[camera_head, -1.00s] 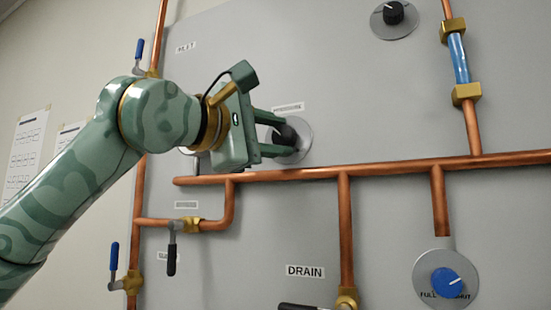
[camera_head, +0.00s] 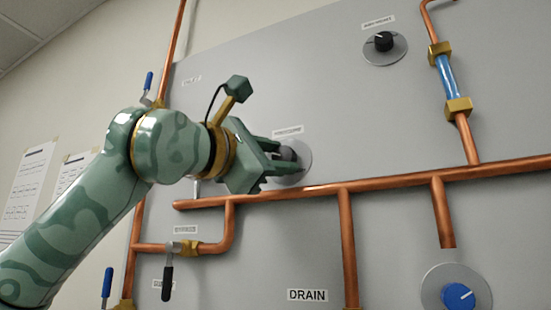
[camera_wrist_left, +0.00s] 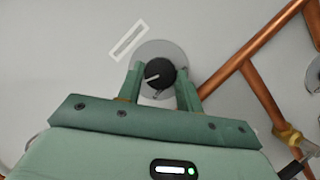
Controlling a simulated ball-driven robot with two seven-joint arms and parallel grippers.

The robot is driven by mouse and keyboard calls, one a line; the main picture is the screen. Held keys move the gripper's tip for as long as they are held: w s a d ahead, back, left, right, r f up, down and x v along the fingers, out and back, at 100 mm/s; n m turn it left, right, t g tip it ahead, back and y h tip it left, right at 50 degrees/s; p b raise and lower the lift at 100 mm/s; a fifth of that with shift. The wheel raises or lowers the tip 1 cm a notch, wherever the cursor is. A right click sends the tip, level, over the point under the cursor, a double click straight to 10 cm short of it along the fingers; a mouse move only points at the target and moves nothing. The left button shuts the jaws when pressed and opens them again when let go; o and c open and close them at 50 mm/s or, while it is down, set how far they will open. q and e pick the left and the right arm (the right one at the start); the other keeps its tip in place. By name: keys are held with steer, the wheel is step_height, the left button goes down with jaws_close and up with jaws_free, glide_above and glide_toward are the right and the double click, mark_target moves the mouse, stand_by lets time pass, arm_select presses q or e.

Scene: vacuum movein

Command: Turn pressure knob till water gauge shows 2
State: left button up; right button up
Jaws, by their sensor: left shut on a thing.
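The pressure knob (camera_wrist_left: 160,73) is black with a white pointer line and sits on a round silver plate (camera_wrist_left: 172,47) on the grey panel. In the head view the pressure knob (camera_head: 287,154) is partly hidden by my left gripper (camera_head: 279,163). My left gripper (camera_wrist_left: 160,80) is shut on the knob, with one finger on each side of it. In the wrist view the pointer line points left and slightly down. A blue water sight tube (camera_head: 446,76) between brass fittings is at the upper right; I cannot read a number on it. My right gripper is not in view.
Another black knob (camera_head: 383,41) is at the upper right of the panel. A blue knob (camera_head: 458,296) is at the lower right. A copper pipe (camera_head: 390,180) runs just below the pressure knob. A black-handled lever valve (camera_head: 168,277) is below my left gripper.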

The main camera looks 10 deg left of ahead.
arm_select(q)
steer(key=shift+w+f, duration=0.1)
steer(key=shift+f, duration=0.05)
steer(key=o, duration=1)
steer(key=b+v, duration=0.1)
steer(key=v, duration=1.5)
steer(key=shift+a, duration=0.1)
steer(key=shift+f, duration=0.1)
